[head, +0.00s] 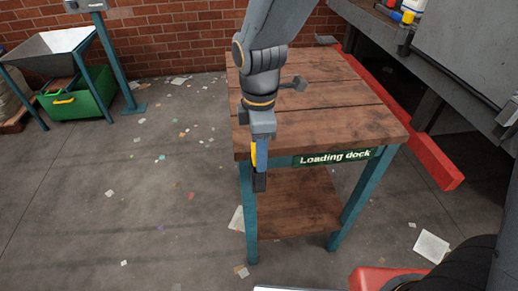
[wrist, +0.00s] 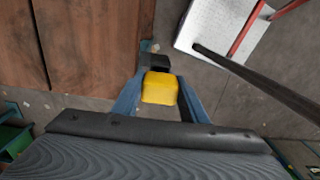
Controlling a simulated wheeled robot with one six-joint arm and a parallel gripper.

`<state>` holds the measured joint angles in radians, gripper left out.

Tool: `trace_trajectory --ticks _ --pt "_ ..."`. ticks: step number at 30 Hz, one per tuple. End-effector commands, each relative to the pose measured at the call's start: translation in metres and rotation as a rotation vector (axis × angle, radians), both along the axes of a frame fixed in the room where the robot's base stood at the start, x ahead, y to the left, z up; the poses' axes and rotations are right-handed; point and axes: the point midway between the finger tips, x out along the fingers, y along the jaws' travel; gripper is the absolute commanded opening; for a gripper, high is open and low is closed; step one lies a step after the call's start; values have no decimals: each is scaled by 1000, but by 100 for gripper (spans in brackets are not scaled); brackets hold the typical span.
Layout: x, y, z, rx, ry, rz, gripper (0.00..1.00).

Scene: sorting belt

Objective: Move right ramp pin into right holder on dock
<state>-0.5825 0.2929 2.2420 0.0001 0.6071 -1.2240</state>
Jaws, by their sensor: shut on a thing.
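My gripper (head: 260,158) is shut on a yellow and black piece, which I take to be the ramp pin (head: 254,153). In the wrist view the pin's yellow block (wrist: 160,88) sits between the blue fingers of my gripper (wrist: 158,92), and a black part sticks out beyond it. In the head view its black end points down. The wooden table labelled "Loading dock" (head: 335,118) stands behind the pin. The pin appears in front of the table's left front corner. I cannot make out a holder on the dock.
The wooden tabletop (wrist: 85,50) fills the upper left of the wrist view. A pale plate (wrist: 215,30) lies at the upper right, near a dark bar. A red beam (head: 432,160) runs right of the table. A green bin (head: 78,104) stands far left. Open, littered floor lies left.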

Motion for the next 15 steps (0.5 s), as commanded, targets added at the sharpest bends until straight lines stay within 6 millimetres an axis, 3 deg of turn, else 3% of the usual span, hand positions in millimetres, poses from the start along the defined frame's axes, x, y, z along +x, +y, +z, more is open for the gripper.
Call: trace_trajectory --ticks 5,6,9,15 --pt "0 0 -7 0 -1 0 8" --pt "0 0 -8 0 -1 0 41" --pt "0 0 -7 0 -1 0 57" --pt "0 0 -7 0 -1 0 61"
